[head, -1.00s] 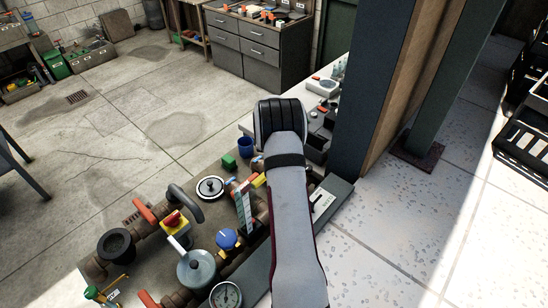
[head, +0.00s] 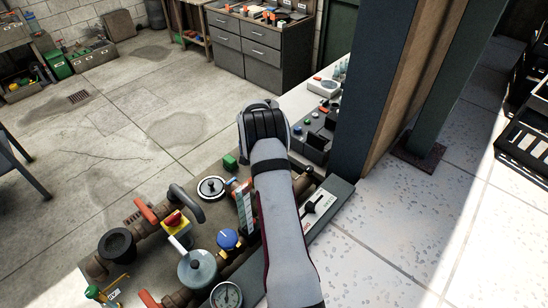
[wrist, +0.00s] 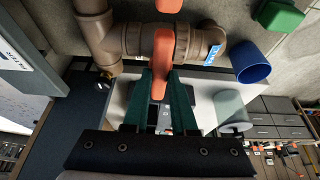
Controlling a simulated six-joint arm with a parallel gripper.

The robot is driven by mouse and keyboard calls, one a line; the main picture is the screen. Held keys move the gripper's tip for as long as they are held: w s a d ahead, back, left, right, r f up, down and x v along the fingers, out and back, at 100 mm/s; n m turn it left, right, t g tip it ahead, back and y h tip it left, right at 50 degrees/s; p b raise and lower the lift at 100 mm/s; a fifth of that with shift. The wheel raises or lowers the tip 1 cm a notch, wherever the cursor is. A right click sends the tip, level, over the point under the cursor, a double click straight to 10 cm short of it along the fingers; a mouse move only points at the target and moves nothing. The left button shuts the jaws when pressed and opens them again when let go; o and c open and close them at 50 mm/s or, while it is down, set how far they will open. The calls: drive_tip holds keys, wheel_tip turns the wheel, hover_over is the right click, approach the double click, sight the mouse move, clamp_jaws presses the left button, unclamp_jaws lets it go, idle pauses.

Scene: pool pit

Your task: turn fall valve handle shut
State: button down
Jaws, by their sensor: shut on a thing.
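In the wrist view an orange valve handle (wrist: 161,75) sits on a brown pipe tee (wrist: 150,41) and points down towards me. My gripper (wrist: 162,80) has its two dark green fingers shut on this handle, one on each side. A blue label (wrist: 213,55) is on the pipe to the right of it, and its text is too small to read for certain. In the head view my arm hides my gripper and the held handle.
A blue cup (wrist: 250,62) and a green block (wrist: 278,14) lie right of the pipe. Another orange handle (wrist: 168,5) is beyond it. Head view: gauge (head: 226,296), blue knob (head: 228,240) and grey pot-like part (head: 197,268) crowd left of my arm.

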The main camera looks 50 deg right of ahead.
idle(0.4)
drive_tip(key=c, duration=0.7)
unclamp_jaws()
drive_tip(key=v, duration=1.6)
drive_tip(key=shift+d, duration=0.1)
